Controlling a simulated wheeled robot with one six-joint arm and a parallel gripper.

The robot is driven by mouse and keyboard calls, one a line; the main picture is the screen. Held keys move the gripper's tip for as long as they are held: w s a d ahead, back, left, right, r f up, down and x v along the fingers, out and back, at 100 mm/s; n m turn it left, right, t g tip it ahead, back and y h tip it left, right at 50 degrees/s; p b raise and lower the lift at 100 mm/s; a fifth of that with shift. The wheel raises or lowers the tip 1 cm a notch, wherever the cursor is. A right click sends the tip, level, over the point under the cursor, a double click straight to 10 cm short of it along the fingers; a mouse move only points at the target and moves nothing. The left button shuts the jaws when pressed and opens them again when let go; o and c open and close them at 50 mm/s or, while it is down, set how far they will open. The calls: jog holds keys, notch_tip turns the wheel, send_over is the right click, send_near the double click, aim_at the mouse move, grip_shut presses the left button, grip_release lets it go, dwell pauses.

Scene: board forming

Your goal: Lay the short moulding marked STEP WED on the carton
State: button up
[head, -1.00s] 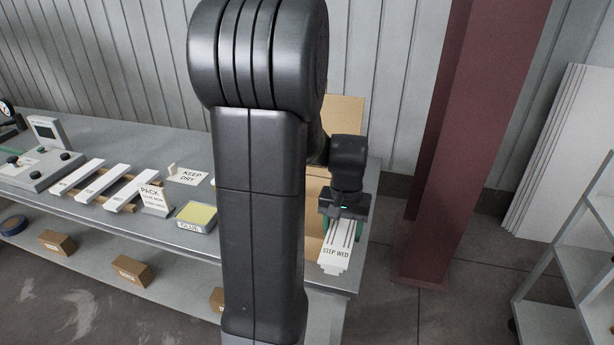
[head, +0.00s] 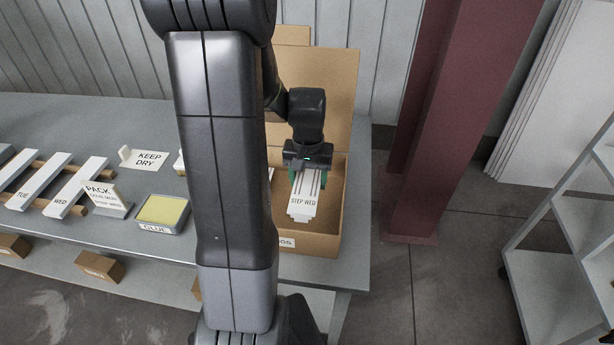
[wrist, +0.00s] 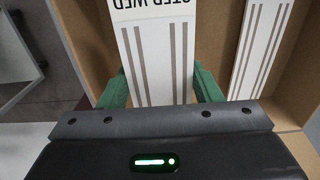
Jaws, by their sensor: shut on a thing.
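The short white moulding marked STEP WED (head: 303,203) has a stepped end and grooves along its face. My gripper (head: 307,182) is shut on it, with green fingers on its two sides. The moulding also shows between the fingers in the wrist view (wrist: 152,55). It is over the open brown carton (head: 334,222), within its walls in the picture; I cannot tell whether it touches the bottom. Another white grooved moulding (wrist: 262,45) lies in the carton, to the right in the wrist view. My arm hides the carton's left part in the head view.
On the grey bench, left, mouldings marked TUE (head: 38,182) and WED (head: 78,186) lie across wooden strips. A dark red column (head: 438,130) rises right of the bench.

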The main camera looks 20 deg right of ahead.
jog(key=shift+f, duration=0.1)
jog(key=shift+f+b, duration=3.25)
jog(key=shift+f, duration=0.65)
jog(key=shift+f, duration=0.3)
jog(key=o, duration=1.7)
jog(key=shift+r, duration=0.1)
notch_tip(320, 180, up, 14)
jog(key=shift+f, duration=0.2)
